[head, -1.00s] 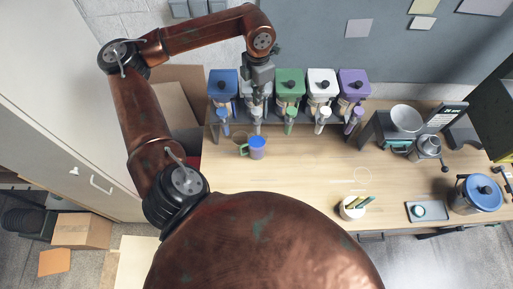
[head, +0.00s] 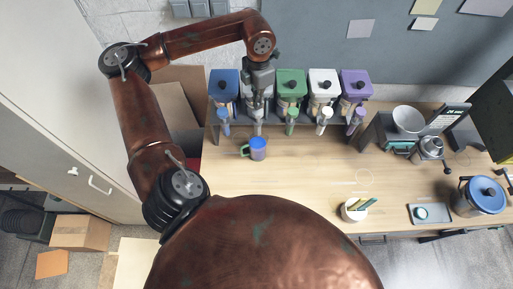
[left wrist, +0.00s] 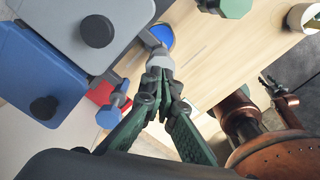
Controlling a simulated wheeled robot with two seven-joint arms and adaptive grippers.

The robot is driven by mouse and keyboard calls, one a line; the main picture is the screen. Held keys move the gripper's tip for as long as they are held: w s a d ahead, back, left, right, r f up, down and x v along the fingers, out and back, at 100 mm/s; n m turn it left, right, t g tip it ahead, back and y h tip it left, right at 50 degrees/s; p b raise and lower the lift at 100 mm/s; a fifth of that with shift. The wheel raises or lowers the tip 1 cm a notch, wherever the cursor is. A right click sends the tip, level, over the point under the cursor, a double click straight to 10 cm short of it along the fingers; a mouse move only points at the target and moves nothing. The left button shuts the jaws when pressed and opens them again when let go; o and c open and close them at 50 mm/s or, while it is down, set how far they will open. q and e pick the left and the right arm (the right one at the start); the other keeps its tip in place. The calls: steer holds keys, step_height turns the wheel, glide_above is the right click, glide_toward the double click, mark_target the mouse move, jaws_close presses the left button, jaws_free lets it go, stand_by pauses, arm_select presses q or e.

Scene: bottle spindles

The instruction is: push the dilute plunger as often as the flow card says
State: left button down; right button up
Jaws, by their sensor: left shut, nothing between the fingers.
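A row of dispensers with plungers stands at the back of the bench: blue (head: 223,83), grey, green (head: 291,82), white (head: 322,80) and purple (head: 354,82). My left gripper (head: 258,108) is at the grey dispenser, over its grey plunger (head: 258,129), and hides much of it. In the left wrist view the shut fingertips (left wrist: 160,70) meet the grey plunger's head (left wrist: 159,57) and appear to touch it; nothing is held. The grey dispenser (left wrist: 65,20) and blue plunger (left wrist: 110,114) are beside them. I cannot read any flow card or tell which plunger is dilute. My right gripper is not in view.
A pen cup (head: 352,211), small tray (head: 431,215), blue-lidded container (head: 484,194) and a scale with a bowl (head: 408,119) are to the right. The middle bench is clear.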

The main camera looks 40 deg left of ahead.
mark_target(258, 111)
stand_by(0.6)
arm_select(q)
steer(key=shift+f, duration=0.15)
steer(key=shift+f+b, duration=0.2)
steer(key=shift+b, duration=0.1)
steer(key=shift+f+b, duration=1.75)
steer(key=shift+f, duration=0.55)
steer(key=shift+r, duration=0.1)
steer(key=shift+r+p, duration=1.5)
steer(key=shift+r, duration=1.1)
